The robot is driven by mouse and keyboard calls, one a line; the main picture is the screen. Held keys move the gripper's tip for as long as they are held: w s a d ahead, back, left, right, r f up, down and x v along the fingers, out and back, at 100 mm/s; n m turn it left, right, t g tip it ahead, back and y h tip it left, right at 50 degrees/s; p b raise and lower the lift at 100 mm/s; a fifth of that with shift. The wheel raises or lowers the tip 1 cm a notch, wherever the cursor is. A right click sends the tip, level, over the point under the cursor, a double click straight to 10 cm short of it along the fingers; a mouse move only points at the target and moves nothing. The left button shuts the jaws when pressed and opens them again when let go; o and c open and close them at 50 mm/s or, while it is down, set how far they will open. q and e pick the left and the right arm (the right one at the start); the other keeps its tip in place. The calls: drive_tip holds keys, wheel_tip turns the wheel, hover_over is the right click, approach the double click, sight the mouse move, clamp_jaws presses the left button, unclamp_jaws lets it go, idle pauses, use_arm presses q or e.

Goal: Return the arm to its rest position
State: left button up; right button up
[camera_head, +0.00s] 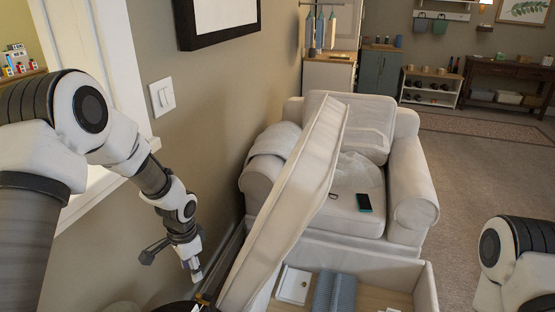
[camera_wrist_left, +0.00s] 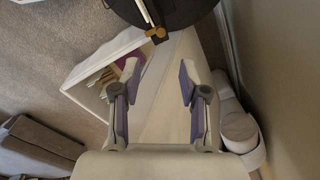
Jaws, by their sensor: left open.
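My left arm comes in from the left of the head view and hangs down beside the wall. Its gripper (camera_head: 192,270) points down near the left side of a raised white lid. In the left wrist view the left gripper (camera_wrist_left: 160,82) has its two purple-padded fingers well apart, with nothing held between them. Part of my right arm shows at the lower right of the head view; its gripper is outside the picture.
The raised lid (camera_head: 290,200) belongs to an open storage ottoman (camera_head: 426,288) holding a white box (camera_head: 293,285) and a grey-blue folded item (camera_head: 335,293). The wall is close on the left. Carpet at right is clear.

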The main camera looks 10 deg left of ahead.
use_arm(q)
drive_tip(key=s+d+f+n+h, duration=0.1)
drive_tip(key=s+d+f, duration=0.2)
drive_tip(key=s+f, duration=0.15)
drive_tip(key=s+d+f+n, duration=0.1)
drive_tip(key=s+d+f, duration=0.1)
drive_tip(key=s+f, duration=0.3)
drive_tip(key=s+d+f+n, duration=0.1)
drive_tip(key=s+f, duration=0.3)
drive_tip(key=s, duration=0.5)
drive_tip(key=s+d+f+n, duration=0.1)
drive_tip(key=s+f+n, duration=0.3)
drive_tip(key=s, duration=0.5)
drive_tip(key=shift+d+y, duration=0.2)
drive_tip(key=shift+y, duration=0.1)
